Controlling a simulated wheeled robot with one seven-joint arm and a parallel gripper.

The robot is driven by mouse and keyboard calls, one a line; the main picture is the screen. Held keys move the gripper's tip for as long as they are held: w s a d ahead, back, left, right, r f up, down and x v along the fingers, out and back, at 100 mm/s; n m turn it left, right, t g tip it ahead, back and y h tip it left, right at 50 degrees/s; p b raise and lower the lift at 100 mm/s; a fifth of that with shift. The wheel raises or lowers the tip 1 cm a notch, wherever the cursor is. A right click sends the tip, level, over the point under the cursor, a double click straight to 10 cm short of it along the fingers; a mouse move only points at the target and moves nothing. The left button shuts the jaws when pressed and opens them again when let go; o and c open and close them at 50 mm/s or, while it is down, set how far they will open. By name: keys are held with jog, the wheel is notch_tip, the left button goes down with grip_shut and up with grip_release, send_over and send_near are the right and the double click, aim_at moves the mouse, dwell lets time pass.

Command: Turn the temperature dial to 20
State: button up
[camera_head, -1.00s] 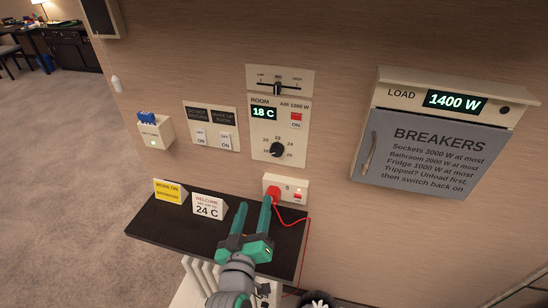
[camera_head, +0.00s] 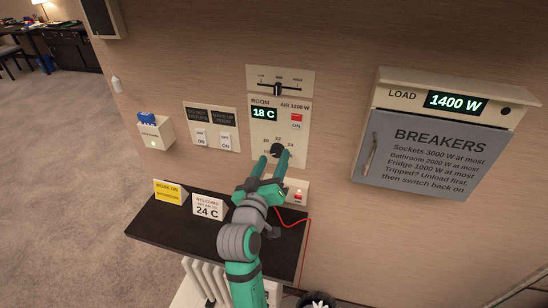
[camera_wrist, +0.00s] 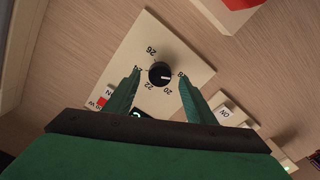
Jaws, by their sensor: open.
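The temperature dial is a black round knob (camera_head: 278,150) on the cream ROOM panel (camera_head: 260,133), whose display reads 18 C. In the wrist view the knob (camera_wrist: 160,74) shows a white mark that points toward the 18 side, with 20, 22 and 26 printed around it. My gripper (camera_head: 270,158) is open and green, with its fingertips at the panel just below the knob. In the wrist view my gripper (camera_wrist: 157,76) has one finger on each side of the knob, with gaps; whether either finger touches it I cannot tell. The fingers partly hide the lower numbers.
Above is a slider panel (camera_head: 279,80). Light switches (camera_head: 211,138) are to the left. A breaker box (camera_head: 423,152) is to the right. A dark shelf (camera_head: 165,222) holds a yellow sign and a 24 C card.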

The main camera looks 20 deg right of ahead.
jog(key=shift+x, duration=0.95)
jog(key=c, duration=1)
jog(key=shift+c, duration=0.2)
jog(key=shift+m, duration=0.3)
jog(key=m, duration=0.4)
jog(key=shift+a, duration=0.1)
jog(key=m, duration=0.3)
jog(key=shift+m, duration=2)
